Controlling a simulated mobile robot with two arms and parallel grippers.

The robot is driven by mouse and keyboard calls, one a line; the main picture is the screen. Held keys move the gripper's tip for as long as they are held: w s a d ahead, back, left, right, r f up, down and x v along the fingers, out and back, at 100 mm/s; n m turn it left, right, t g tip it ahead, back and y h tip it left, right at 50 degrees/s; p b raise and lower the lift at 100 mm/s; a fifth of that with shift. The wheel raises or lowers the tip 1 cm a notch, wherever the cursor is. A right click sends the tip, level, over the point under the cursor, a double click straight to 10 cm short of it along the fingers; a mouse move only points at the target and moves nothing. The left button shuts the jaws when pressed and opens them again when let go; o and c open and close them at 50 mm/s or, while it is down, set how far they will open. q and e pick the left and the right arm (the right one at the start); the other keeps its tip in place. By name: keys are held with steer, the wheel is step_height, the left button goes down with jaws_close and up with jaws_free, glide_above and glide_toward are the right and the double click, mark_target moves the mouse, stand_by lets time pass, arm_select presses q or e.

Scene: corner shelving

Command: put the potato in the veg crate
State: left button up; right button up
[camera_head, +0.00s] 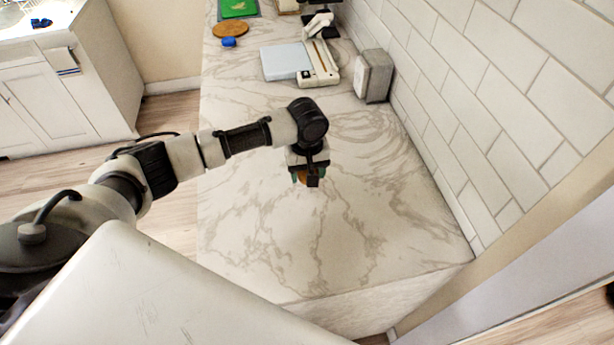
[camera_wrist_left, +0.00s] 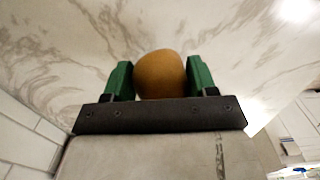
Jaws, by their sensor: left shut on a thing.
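The potato (camera_wrist_left: 160,75) is brown and rounded. In the left wrist view it sits between the two green fingers of my left gripper (camera_wrist_left: 160,82), which is shut on it. In the head view my left gripper (camera_head: 308,178) hangs pointing down over the marble counter, and a bit of the brown potato (camera_head: 302,176) shows between its fingers. I cannot tell the exact height above the counter. My right gripper is not in view. I see no veg crate that I can make out in either view.
The marble counter (camera_head: 270,240) is bare around and in front of the gripper. Farther back stand a grey box (camera_head: 373,76) by the tiled wall, a white device (camera_head: 318,66), a blue object (camera_head: 228,42), a round brown board (camera_head: 230,30) and a green item (camera_head: 238,8).

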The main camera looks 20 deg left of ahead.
arm_select(q)
steer(key=shift+s+f, duration=0.1)
steer(key=shift+f, duration=0.3)
step_height(320, 180, down, 2)
steer(key=shift+f+p, duration=0.25)
steer(key=shift+p, duration=0.2)
steer(key=shift+f, duration=0.35)
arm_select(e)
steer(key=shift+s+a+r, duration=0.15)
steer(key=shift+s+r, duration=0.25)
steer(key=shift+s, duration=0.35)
arm_select(q)
steer(key=shift+f, duration=0.1)
steer(key=o, duration=0.9)
steer(key=shift+o, duration=0.4)
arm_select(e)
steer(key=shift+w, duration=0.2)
